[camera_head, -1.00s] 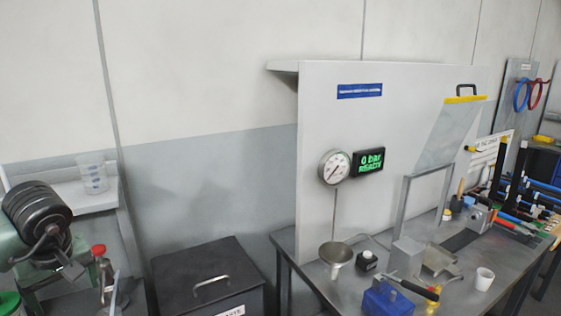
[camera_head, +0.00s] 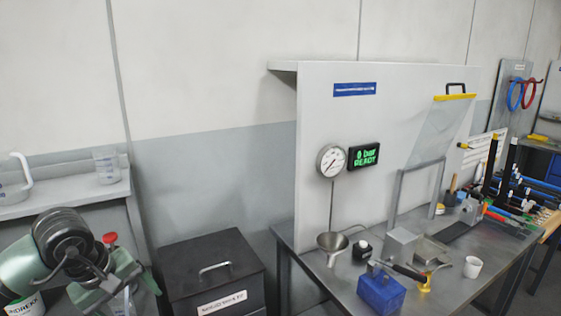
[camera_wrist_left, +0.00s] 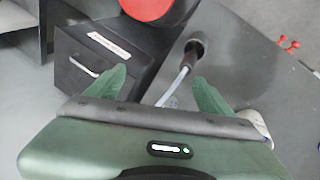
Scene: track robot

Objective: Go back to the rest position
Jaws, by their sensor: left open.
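My left arm comes in at the lower left of the head view, with its green gripper (camera_head: 136,284) low in the picture. In the left wrist view the two green fingers of my left gripper (camera_wrist_left: 162,90) stand well apart with nothing held between them. A red round cap (camera_wrist_left: 146,8) shows beyond the fingers at the top edge. A dark nozzle (camera_wrist_left: 193,50) with a pale tube lies behind the gap between the fingers, apart from them. In the head view the red cap (camera_head: 110,238) is partly hidden behind my arm. My right gripper is in neither view.
A black lidded box (camera_head: 210,272) stands right of my left arm. A shelf (camera_head: 75,201) with a measuring jug (camera_head: 107,166) is behind the arm. A metal workbench (camera_head: 335,285) with a gauge (camera_head: 331,161), a funnel (camera_head: 332,243) and a blue block (camera_head: 380,291) stands at the right.

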